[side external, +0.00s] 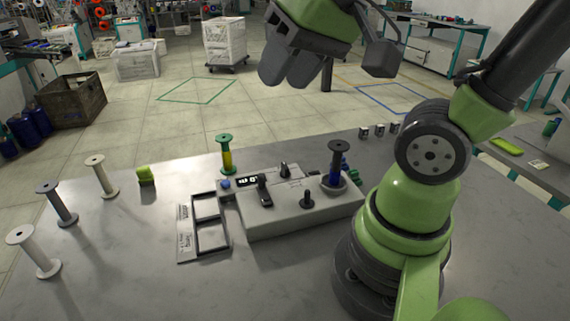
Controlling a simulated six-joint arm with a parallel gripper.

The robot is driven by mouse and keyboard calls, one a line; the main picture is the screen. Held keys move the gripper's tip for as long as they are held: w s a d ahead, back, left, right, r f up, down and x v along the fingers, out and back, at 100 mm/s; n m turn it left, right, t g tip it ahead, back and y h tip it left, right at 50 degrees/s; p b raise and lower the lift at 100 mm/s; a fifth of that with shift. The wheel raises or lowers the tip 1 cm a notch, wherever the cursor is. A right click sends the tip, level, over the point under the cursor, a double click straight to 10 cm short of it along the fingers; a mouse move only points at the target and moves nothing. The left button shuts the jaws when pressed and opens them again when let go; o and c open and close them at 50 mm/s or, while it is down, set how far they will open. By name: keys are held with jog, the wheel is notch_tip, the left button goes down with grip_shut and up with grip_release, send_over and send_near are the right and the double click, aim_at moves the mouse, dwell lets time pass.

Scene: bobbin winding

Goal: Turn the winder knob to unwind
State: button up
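The winder is a light grey box (290,218) on the grey table, with a small lit display (247,181). Several dark controls stand on its top: a lever-like one (264,190) near the display, a pointed knob (284,169) at the back and a short knob (307,198) at the front. I cannot tell which is the winder knob. A dark bobbin with blue thread (335,165) stands upright at its right end. A green bobbin with yellow thread (226,157) stands behind its left end. My gripper (291,75) is high above and apart from the winder; its finger gap is unclear.
Three bobbins stand at the left: white (36,252), blue-grey (58,204) and cream (102,177). A dark frame with two openings (205,228) lies left of the winder. A yellow-green block (146,176) and small metal blocks (379,130) sit near the back edge.

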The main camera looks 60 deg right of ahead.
jog(key=w+d+f+m+g, duration=0.1)
jog(key=w+d+f+g, duration=0.15)
jog(key=w+d, duration=0.2)
jog(key=m+g+h, duration=0.1)
jog(key=m+g, duration=0.2)
jog(key=g, duration=0.1)
send_over(285, 165)
notch_tip(285, 165, down, 16)
jog(key=shift+f, duration=0.2)
notch_tip(285, 165, down, 9)
jog(key=shift+f, duration=0.1)
grip_shut()
